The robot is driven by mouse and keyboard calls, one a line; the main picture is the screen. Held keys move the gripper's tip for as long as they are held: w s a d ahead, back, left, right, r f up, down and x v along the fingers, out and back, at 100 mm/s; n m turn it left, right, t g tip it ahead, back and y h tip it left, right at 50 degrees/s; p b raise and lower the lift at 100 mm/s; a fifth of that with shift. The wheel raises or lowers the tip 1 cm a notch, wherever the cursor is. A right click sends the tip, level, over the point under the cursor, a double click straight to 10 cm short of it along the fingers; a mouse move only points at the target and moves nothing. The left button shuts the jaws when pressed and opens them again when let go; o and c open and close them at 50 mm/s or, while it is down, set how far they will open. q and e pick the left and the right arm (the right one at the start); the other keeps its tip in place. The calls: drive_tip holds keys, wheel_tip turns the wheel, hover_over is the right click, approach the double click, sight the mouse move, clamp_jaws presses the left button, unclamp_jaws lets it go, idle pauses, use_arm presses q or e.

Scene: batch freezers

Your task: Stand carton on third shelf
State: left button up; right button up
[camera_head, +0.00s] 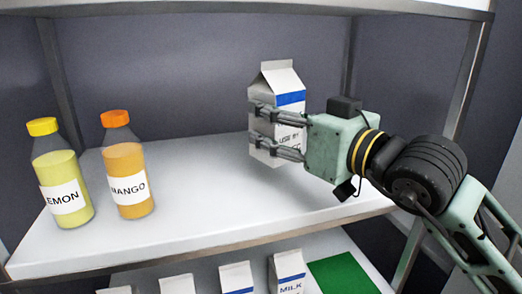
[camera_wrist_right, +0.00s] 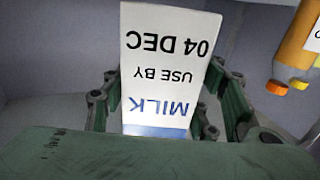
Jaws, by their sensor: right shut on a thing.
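A white milk carton with a blue band (camera_head: 284,80) is upright in the head view, over the right part of a white shelf (camera_head: 200,221). My right gripper (camera_head: 262,128) comes from the right and is shut on the carton's sides. I cannot tell whether the carton's base touches the shelf. In the right wrist view the carton (camera_wrist_right: 168,75) shows upside down between the fingers, reading MILK, USE BY 04 DEC. My left gripper is not in view.
A yellow LEMON bottle (camera_head: 62,172) and an orange MANGO bottle (camera_head: 126,165) stand on the shelf's left part. Free shelf lies between them and the carton. Several cartons (camera_head: 290,273) and a green mat (camera_head: 342,274) are on the shelf below. A metal post (camera_head: 467,80) stands at right.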

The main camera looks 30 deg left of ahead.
sight(251, 148)
drive_tip(key=shift+s+a+f, duration=0.8)
drive_tip(key=shift+s+a, duration=0.3)
drive_tip(key=shift+f+p, duration=0.9)
drive_tip(key=shift+f, duration=1.2)
drive_tip(key=shift+f+b, duration=0.15)
drive_tip(key=shift+b, duration=0.2)
drive_tip(key=o, duration=1.7)
drive_tip(key=shift+c, duration=0.2)
